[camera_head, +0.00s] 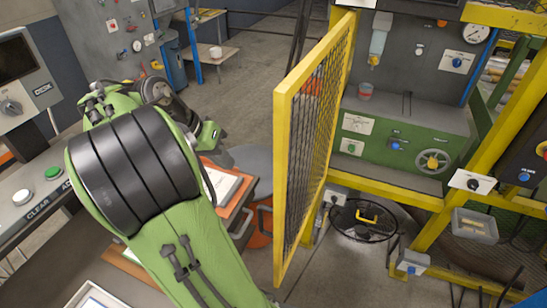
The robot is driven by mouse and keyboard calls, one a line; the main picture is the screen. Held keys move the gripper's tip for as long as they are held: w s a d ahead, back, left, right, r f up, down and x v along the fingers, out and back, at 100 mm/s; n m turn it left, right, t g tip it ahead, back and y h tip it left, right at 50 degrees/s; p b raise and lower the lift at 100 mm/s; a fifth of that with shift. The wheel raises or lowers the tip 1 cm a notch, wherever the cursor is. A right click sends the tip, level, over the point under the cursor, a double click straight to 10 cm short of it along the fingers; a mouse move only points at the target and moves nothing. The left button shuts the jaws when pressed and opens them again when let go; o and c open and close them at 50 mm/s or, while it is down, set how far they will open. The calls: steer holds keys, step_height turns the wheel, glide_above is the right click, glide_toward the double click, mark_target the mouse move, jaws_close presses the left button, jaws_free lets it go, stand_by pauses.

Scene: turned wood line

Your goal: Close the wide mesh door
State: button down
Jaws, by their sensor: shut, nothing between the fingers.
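The wide mesh door (281,185) has a yellow frame with dark wire mesh. It stands open, swung out towards me and seen at a steep angle, its far side by the yellow frame of the green machine. My green arm reaches in at the left of the door. My gripper (223,159) is small and dark at the end of the arm, partly hidden behind the wrist. It looks shut and empty, to the left of the door's near edge, with a gap between them.
The green machine (398,150) with gauges and knobs stands behind the opening. An orange-edged table (238,213) with papers lies below my gripper. A control panel (45,180) stands at the left. A coiled cable (365,222) lies low inside the frame. Open floor (250,80) lies behind.

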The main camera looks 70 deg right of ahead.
steer(key=s+d+f+m+g+b, duration=0.2)
steer(key=s+d+f+m+b, duration=0.1)
steer(key=s, duration=0.8)
step_height(320, 180, down, 3)
steer(key=shift+d+f+b, duration=0.1)
steer(key=shift+d+b, duration=0.55)
steer(key=shift+d, duration=0.3)
